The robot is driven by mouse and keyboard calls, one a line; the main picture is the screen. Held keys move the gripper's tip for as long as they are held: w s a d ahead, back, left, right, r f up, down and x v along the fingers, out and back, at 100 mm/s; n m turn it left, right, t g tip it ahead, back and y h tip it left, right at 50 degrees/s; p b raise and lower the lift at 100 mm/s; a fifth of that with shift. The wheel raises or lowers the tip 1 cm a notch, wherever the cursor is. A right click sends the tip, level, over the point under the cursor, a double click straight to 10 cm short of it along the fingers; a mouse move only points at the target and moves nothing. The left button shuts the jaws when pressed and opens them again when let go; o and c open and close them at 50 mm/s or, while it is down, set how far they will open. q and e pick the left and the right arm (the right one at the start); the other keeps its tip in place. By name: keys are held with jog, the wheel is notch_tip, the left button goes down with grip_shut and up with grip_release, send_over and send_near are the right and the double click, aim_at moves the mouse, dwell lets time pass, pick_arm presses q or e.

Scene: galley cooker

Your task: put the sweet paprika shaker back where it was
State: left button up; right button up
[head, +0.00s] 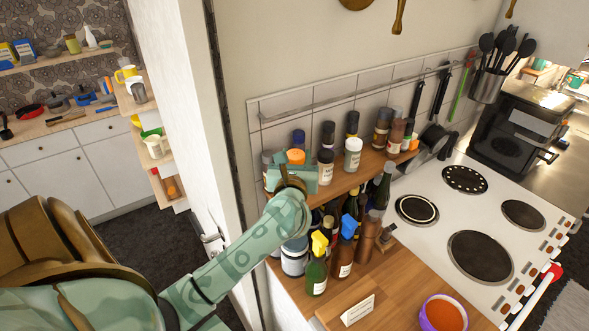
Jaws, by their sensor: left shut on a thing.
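My left gripper (292,178) reaches to the left end of the wooden spice shelf (338,187) on the tiled wall. It is shut on a shaker with an orange cap (295,156), which I take to be the sweet paprika shaker. Its body and label are mostly hidden by the gripper, and I cannot tell whether its base touches the shelf. Shakers with dark and white caps stand close by, such as a white-capped one (352,155) to the right. My right gripper is not in view.
Below the shelf, bottles crowd the counter, including a green spray bottle (316,272) with a yellow top. A purple bowl of orange food (443,314) stands at the front. The white cooktop (480,222) is at right. A white door frame (190,110) stands left of the shelf.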

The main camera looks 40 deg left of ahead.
pick_arm(q)
jog(key=f, duration=0.3)
jog(key=shift+w+a+f, duration=0.15)
jog(key=shift+a+f, duration=0.15)
jog(key=shift+a, duration=0.1)
jog(key=shift+f, duration=0.2)
jog(key=shift+f, duration=0.15)
jog(key=o, duration=1)
